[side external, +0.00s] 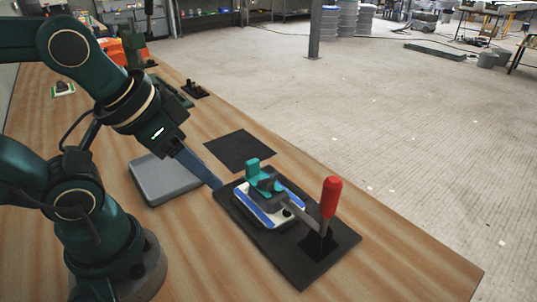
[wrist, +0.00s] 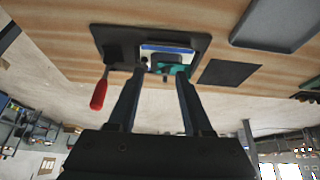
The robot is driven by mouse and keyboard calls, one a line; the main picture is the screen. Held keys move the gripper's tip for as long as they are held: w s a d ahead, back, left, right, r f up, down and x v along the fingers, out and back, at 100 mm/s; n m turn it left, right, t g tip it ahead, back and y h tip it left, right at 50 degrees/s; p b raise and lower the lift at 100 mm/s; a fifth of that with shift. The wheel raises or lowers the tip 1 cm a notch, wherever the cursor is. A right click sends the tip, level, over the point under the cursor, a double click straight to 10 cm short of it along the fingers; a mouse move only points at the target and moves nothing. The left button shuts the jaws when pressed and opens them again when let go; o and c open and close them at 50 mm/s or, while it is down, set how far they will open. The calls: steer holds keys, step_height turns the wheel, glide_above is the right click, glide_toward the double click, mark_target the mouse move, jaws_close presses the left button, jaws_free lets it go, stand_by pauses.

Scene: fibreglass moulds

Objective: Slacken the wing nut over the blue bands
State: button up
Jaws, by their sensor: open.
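A white mould (side external: 288,213) with blue bands (side external: 254,213) sits on a dark base plate (side external: 298,268). A teal piece (side external: 254,166), apparently the wing nut, stands up over the bands. In the wrist view the blue band (wrist: 168,48) and the teal piece (wrist: 176,69) show between and just beyond the fingertips. A lever with a red handle (side external: 330,196) stands upright at the plate's near right end; it also shows in the wrist view (wrist: 99,94). My gripper (side external: 217,184) is open and empty, left of the mould, apart from the teal piece. Its fingers (wrist: 161,74) are spread in the wrist view.
A grey tray (side external: 165,181) lies left of the plate, behind my fingers. A flat dark mat (side external: 240,150) lies behind the plate. Dark parts and an orange item (side external: 112,50) stand farther back. The wooden table is clear to the right, up to its edge.

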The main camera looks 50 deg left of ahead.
steer(key=shift+o, duration=0.7)
steer(key=w+r+m, duration=0.3)
steer(key=m, duration=1.1)
steer(key=m+g, duration=0.5)
steer(key=m, duration=1.2)
glide_above(268, 179)
step_height(268, 179, down, 7)
steer(key=shift+w+r, duration=0.15)
steer(key=shift+g, duration=0.3)
steer(key=shift+f, duration=3.05)
jaws_close()
